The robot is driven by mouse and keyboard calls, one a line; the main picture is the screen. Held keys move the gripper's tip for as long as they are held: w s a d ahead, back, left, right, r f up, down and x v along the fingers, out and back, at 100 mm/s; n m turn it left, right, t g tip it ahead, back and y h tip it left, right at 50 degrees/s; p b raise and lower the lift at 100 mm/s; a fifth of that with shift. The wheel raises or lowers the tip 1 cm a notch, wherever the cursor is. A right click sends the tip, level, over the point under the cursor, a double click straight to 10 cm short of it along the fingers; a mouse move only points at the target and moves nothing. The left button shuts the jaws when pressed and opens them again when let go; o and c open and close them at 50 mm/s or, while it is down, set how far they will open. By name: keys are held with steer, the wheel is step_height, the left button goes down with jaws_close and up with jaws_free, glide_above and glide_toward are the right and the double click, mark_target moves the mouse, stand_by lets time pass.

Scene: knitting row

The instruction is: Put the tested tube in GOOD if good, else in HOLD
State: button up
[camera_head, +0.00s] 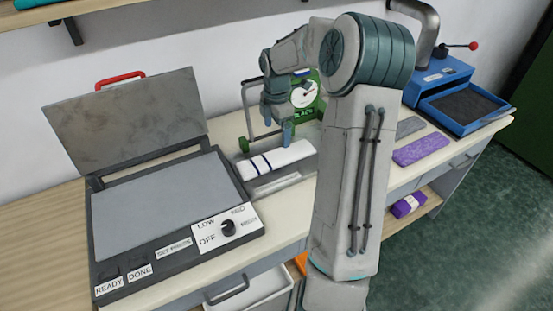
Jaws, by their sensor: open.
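A white tube with dark blue stripes (272,160) lies flat on a small stand on the bench, in front of a green tester (318,108) with a round dial (303,94). My gripper (286,134) is over the tube, fingers pointing down at its upper edge. It is open; I cannot tell whether a finger touches the tube. The dial's needle reading is too small to tell. My arm covers the tester's right part and some of the bench. No GOOD or HOLD label is readable.
A flat press (165,205) with its lid (130,120) raised stands at left. A grey piece (408,127) and a purple piece (421,150) lie on the bench at right, near a blue box (465,98) with a red-knobbed lever. A purple bundle (407,206) sits on a lower shelf.

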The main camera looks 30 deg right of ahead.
glide_above(276, 157)
steer(key=f, duration=0.4)
steer(key=shift+w+d+f, duration=0.1)
steer(key=shift+w+d, duration=0.1)
steer(key=shift+s+a+f+p, duration=0.1)
steer(key=shift+f+p, duration=0.15)
steer(key=shift+f, duration=1.2)
steer(key=shift+s+a+f+p, duration=0.1)
steer(key=shift+f+p, duration=0.15)
steer(key=shift+f, duration=1.15)
steer(key=c, duration=1.1)
steer(key=shift+r, duration=0.1)
